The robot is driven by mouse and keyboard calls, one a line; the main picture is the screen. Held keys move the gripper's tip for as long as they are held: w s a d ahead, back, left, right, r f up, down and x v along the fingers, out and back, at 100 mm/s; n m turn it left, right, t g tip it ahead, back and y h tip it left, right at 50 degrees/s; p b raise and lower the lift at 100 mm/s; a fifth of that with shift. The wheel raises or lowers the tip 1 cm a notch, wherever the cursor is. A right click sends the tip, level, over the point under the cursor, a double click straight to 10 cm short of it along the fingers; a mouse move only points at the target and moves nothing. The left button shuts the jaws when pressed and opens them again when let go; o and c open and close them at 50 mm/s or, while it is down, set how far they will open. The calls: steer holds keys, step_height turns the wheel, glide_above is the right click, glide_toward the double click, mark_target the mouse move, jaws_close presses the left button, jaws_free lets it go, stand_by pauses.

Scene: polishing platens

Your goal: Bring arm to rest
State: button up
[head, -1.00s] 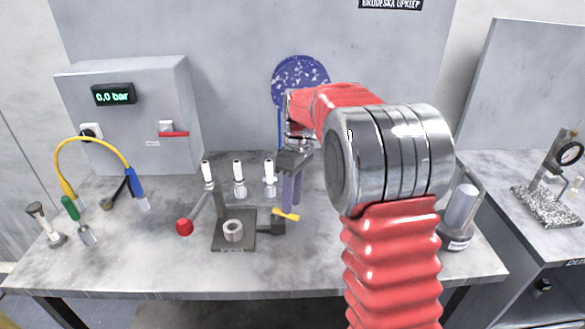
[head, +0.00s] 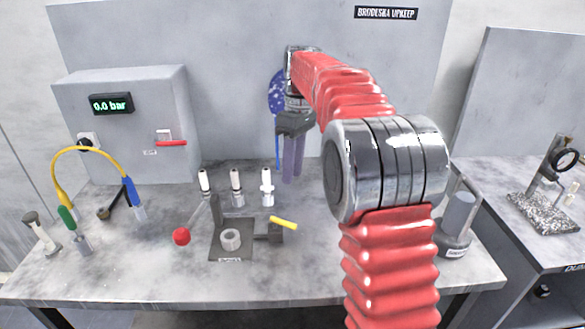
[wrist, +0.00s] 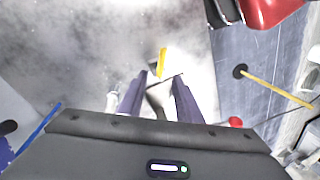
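My gripper (head: 292,160) hangs above the back of the grey bench (head: 140,272), its fingers pointing down. In the wrist view its two purple-grey fingers (wrist: 157,92) are apart with nothing held between them. My red-sleeved arm rises at the right of centre in the head view and bends back over the bench. Below the gripper is a dark fixture (head: 231,252) with a grey ring (head: 230,239) on it and a yellow handle (head: 284,223) at its right. The yellow handle also shows in the wrist view (wrist: 162,62).
Several white-topped tools (head: 236,186) stand behind the fixture. A red ball knob (head: 181,237) is to its left. A pressure box (head: 125,135) reads 0.0 bar, with a yellow hose (head: 85,150) before it. A blue disc (head: 277,92) hangs behind my gripper. A grey cylinder (head: 458,218) stands right of my arm.

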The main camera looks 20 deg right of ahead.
stand_by(0.4)
steer(key=s+f+m+t, duration=0.1)
steer(key=s+f+m, duration=0.2)
steer(key=f+m, duration=0.25)
steer(key=s+a+r+m+t, duration=0.1)
steer(key=s+a+t, duration=0.2)
steer(key=s, duration=1)
steer(key=s+a+r+m+t+h, duration=0.1)
steer(key=s+a+m+t, duration=0.1)
steer(key=s, duration=1.1)
steer(key=shift+s+a+t+h, duration=0.25)
steer(key=shift+a+t+h, duration=0.05)
steer(key=shift+a+t, duration=0.35)
